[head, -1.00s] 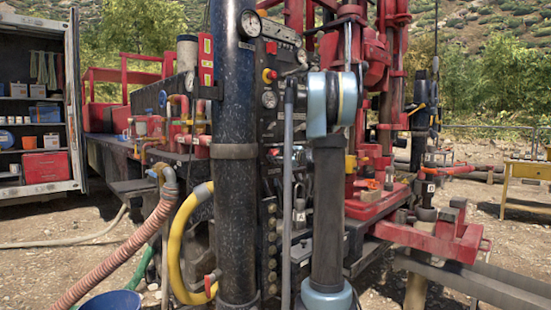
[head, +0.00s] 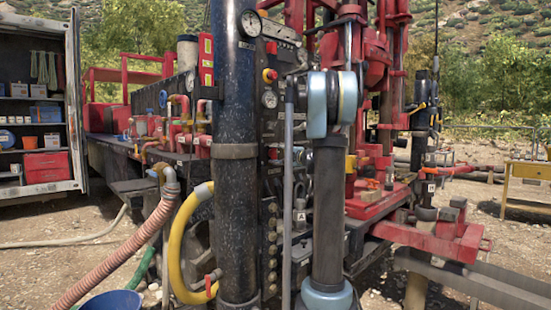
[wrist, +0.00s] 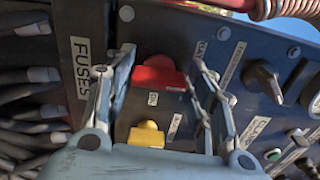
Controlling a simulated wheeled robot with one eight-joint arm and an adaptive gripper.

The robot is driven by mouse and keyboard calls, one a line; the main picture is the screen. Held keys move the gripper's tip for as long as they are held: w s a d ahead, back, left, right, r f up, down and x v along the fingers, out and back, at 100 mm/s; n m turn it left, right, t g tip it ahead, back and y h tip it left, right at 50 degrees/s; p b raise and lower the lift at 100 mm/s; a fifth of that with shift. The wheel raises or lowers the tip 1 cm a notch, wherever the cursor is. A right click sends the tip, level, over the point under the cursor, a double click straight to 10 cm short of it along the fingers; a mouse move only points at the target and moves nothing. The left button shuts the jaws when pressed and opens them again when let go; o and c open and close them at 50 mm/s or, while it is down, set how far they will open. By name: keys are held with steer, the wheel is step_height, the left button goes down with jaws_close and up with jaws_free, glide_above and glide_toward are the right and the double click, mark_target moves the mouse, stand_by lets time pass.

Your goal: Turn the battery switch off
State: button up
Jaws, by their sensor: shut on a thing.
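In the wrist view, a red knob (wrist: 158,76), apparently the battery switch, sits on a dark panel with a small label just below it. My gripper (wrist: 151,72) has its two grey fingers on either side of this knob and is shut on it. The exact contact at the fingertips is partly hidden by the fingers. In the head view my own arm and the black column hide most of the panel, and my gripper cannot be made out.
A yellow knob (wrist: 147,135) is close below the red one. A FUSES label (wrist: 86,68) and a bundle of dark cables (wrist: 30,95) lie left. A black rotary switch (wrist: 268,82) is to the right. In the head view, a thick black column (head: 236,190) stands before the panel.

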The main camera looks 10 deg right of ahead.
steer(key=shift+s+f+n, duration=0.15)
steer(key=shift+f+n, duration=0.05)
steer(key=shift+n, duration=0.2)
steer(key=o, duration=1)
steer(key=shift+a, duration=0.1)
steer(key=shift+c, duration=0.2)
steer(key=shift+o, duration=0.5)
steer(key=shift+r, duration=0.1)
steer(key=v, duration=1.1)
steer(key=shift+s+d, duration=0.25)
steer(key=shift+d, duration=0.1)
